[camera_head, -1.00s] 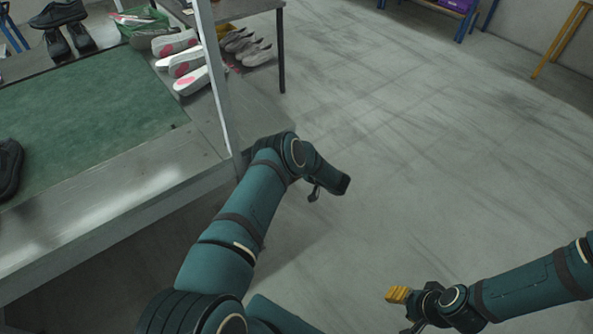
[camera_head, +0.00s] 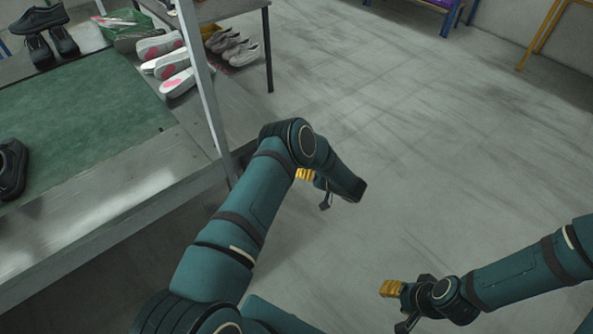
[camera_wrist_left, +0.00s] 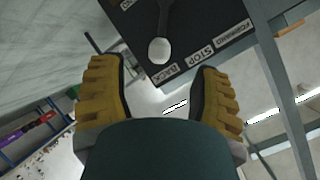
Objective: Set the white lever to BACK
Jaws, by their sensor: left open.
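The white lever (camera_wrist_left: 160,50) shows in the left wrist view as a round white knob on a dark stem, in front of a black panel (camera_wrist_left: 185,30). The panel carries the labels BACK (camera_wrist_left: 165,73), STOP (camera_wrist_left: 200,55) and FORWARD (camera_wrist_left: 233,35). The knob appears nearest to BACK, but its exact setting is hard to tell at this angle. My left gripper (camera_wrist_left: 160,88) is open and empty, its yellow fingers apart below the knob. In the head view it is mostly hidden behind my arm (camera_head: 305,174). My right gripper (camera_head: 392,289) is low at right, clear of the table.
A worktable with a green mat (camera_head: 75,115) stands at left, with a grey upright post (camera_head: 205,90) near my left arm. Black shoes (camera_head: 48,35) and pale shoes (camera_head: 165,60) lie there. The floor (camera_head: 420,130) at right is open.

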